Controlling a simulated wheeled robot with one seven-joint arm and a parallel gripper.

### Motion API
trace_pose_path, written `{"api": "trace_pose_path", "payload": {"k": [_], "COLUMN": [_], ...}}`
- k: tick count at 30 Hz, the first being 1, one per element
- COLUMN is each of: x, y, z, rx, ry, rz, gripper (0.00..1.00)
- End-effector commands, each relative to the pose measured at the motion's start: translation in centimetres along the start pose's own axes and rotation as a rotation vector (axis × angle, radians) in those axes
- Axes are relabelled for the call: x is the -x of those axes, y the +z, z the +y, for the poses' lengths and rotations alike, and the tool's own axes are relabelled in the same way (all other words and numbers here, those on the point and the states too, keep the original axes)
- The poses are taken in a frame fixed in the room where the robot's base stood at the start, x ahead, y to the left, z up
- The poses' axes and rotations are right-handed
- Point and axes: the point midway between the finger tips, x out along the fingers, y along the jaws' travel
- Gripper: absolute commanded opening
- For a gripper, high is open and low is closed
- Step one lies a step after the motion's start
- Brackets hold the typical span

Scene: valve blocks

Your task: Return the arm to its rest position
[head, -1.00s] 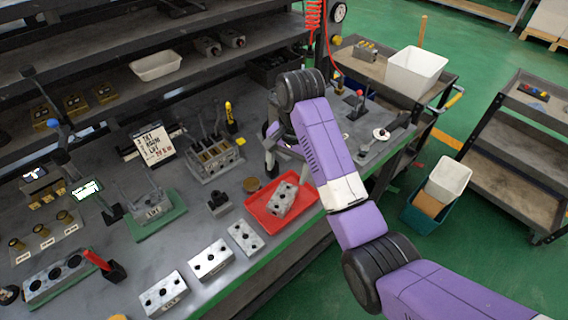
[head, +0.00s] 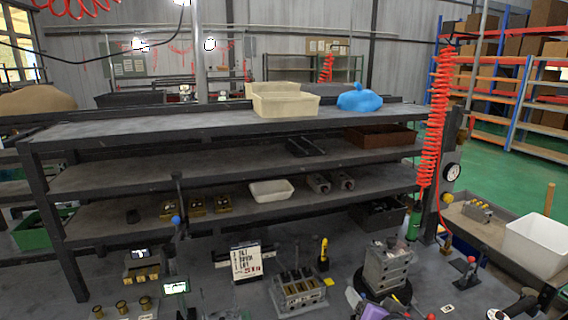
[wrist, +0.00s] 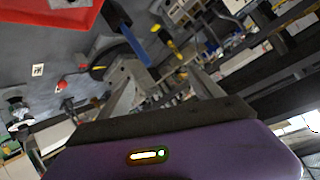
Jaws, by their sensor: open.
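My gripper (wrist: 162,86) shows in the wrist view with its two grey fingers apart and nothing seen between them. Its purple body fills the bottom of that view. In the head view only some purple parts of my arm (head: 374,311) show at the bottom edge; the fingers cannot be made out there. A grey valve block (head: 388,266) stands on a dark round base (head: 402,293) on the bench, just behind these purple parts. A red tray (wrist: 45,9) shows at the top left of the wrist view.
A shelf rack (head: 230,128) stands behind the bench. A sign (head: 246,262), a lever block (head: 299,290) and a yellow screwdriver (head: 323,254) stand left of the grey block. A red coiled hose (head: 436,120) hangs at the right, near a white bin (head: 535,246).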

Motion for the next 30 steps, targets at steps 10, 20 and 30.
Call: {"api": "trace_pose_path", "payload": {"k": [10, 20, 30], "x": [10.6, 23.3, 35.8], "y": [6.2, 10.3, 13.4], "z": [2.2, 3.6, 4.5], "rx": [0.175, 0.313, 0.41], "ry": [-0.061, -0.059, -0.04], "rz": [0.276, 0.434, 0.447], "gripper": [0.75, 0.75, 0.75]}}
